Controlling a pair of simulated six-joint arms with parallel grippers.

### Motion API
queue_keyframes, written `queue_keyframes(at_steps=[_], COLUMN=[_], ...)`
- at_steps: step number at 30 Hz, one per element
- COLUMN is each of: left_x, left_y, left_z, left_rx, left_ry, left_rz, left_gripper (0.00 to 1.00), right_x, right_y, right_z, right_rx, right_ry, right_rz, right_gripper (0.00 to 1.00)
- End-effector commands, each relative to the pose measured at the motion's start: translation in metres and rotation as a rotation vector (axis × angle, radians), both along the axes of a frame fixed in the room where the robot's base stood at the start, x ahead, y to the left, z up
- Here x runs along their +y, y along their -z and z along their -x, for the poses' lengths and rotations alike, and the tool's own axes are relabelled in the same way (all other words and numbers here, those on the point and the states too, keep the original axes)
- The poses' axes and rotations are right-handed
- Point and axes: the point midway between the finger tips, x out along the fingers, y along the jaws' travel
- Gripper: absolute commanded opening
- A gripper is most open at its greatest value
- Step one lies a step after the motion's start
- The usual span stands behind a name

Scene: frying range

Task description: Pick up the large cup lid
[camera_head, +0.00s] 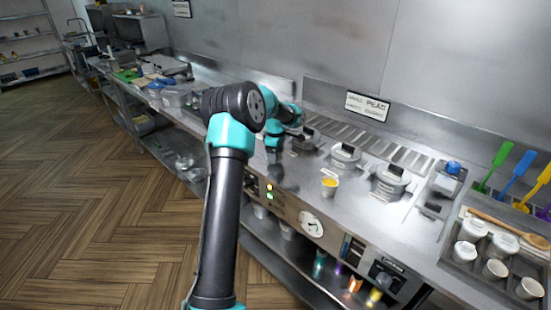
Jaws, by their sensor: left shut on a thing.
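My left gripper (276,160) points down over the steel counter, left of a small cup with yellow contents (330,186). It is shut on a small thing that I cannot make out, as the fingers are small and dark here. I cannot tell any one lid as the large cup lid. White cups with lids (474,229) stand in a holder at the right, far from my left gripper. My right gripper is not in view.
Lidded round fryers (345,155) line the counter behind and right of the gripper; another (391,179) stands near the yellow cup. Coloured spatulas (517,173) stand at the far right. Clear containers (175,96) and trays fill the counter's left end.

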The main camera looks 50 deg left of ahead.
Motion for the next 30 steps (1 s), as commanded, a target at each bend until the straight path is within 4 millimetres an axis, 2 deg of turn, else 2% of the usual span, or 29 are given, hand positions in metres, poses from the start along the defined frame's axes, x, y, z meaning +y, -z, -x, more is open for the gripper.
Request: queue_keyframes(at_steps=[3, 11, 24, 30], left_x=[-0.002, -0.023, -0.090, -0.112], left_y=[-0.011, -0.013, -0.022, -0.024], left_z=[0.002, 0.021, 0.080, 0.099], left_rx=[0.001, 0.001, 0.002, 0.002], left_ry=[0.001, 0.002, 0.004, 0.002], left_rz=[0.002, 0.000, 0.001, 0.001], left_gripper=[0.48, 0.48, 0.48, 0.48], right_x=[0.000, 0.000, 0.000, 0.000], right_y=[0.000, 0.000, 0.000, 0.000], right_z=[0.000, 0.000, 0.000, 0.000], right_rx=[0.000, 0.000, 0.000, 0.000], right_ry=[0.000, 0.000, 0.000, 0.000], right_rz=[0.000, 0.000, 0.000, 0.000], right_gripper=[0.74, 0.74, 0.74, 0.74])
